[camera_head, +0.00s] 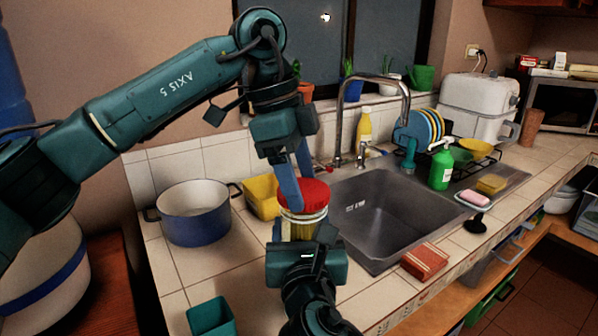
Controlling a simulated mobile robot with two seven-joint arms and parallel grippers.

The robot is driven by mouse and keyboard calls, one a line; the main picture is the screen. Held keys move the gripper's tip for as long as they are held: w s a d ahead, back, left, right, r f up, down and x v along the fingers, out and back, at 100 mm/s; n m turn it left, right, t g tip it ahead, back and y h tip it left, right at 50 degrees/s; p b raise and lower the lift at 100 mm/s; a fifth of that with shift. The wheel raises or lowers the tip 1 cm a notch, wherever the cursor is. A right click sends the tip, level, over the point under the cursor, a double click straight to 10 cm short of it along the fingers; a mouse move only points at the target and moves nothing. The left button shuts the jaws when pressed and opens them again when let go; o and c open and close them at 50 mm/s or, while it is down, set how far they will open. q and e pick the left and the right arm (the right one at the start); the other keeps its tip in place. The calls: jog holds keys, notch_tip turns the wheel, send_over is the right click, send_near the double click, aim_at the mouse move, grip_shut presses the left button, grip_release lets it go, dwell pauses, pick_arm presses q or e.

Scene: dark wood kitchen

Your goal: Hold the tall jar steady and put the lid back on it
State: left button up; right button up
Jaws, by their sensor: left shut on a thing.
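The tall jar (301,231) stands on the tiled counter, left of the sink. Its glass shows yellowish contents and a pale upper band. The red lid (313,192) is at the jar's mouth; I cannot tell whether it is fully seated or just above the rim. My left gripper (291,196) comes down from above and is shut on the lid. My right gripper (304,246) comes up from the front, at the lower part of the jar. Its body hides the jar's base, and its fingers are not clear enough to tell their state.
A blue pot (195,226) and a yellow container (260,196) stand left of the jar. The sink basin (385,215) is close on the right. A teal cup (211,318) is at front left, and a red box (424,262) at front right.

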pick_arm(q)
jog(key=shift+f, duration=0.5)
dwell(0.3)
